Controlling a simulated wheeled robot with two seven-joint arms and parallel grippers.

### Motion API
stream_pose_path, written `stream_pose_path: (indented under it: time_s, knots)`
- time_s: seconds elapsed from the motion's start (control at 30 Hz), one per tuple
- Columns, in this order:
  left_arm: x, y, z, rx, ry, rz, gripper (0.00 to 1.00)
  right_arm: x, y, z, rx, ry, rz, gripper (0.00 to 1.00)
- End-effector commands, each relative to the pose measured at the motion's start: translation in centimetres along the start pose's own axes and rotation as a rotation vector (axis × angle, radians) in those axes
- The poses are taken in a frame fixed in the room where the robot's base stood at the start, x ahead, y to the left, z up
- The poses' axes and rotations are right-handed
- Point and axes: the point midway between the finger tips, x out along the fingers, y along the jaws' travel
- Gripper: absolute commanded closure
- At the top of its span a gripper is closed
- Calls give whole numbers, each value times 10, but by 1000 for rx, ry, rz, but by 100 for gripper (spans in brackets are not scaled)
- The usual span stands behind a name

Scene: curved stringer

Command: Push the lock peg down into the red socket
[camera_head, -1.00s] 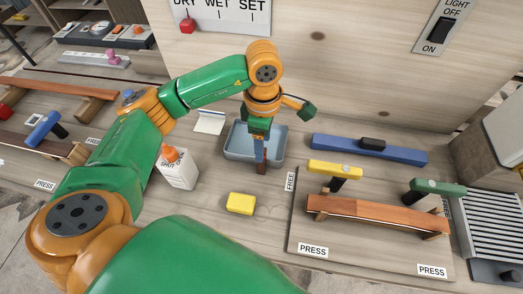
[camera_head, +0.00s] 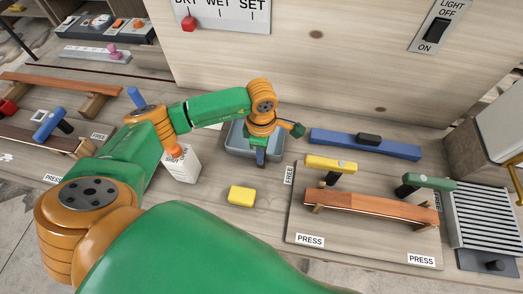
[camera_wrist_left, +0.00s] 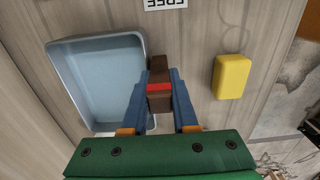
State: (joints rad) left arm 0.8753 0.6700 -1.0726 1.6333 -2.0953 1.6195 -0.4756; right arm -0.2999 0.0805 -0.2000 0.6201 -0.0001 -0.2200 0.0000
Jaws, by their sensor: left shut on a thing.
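My left gripper (camera_head: 260,160) hangs over the front edge of the grey-blue tray in the head view. In the left wrist view its two blue fingers (camera_wrist_left: 160,98) are shut on a brown block with a red band (camera_wrist_left: 159,70). I cannot tell whether this block is the lock peg. In the head view the block is mostly hidden by the fingers. No red socket can be made out for sure; a red piece (camera_head: 8,108) shows at the far left edge. My right gripper is not in view.
The grey-blue tray (camera_head: 233,149) is beside the gripper. A yellow block (camera_head: 241,196), a white bottle (camera_head: 183,166) and a blue bar (camera_head: 365,145) lie around.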

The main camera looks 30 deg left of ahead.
Motion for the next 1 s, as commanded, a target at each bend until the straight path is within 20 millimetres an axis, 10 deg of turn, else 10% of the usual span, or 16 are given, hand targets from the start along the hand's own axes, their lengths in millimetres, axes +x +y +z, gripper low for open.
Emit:
stream_pose_path:
  time_s: [0.47,1.0]
  knots:
    - [-28,1,0,2,-2,6,100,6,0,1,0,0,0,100]
    - [-125,-126,19,9,-2,6,100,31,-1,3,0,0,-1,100]
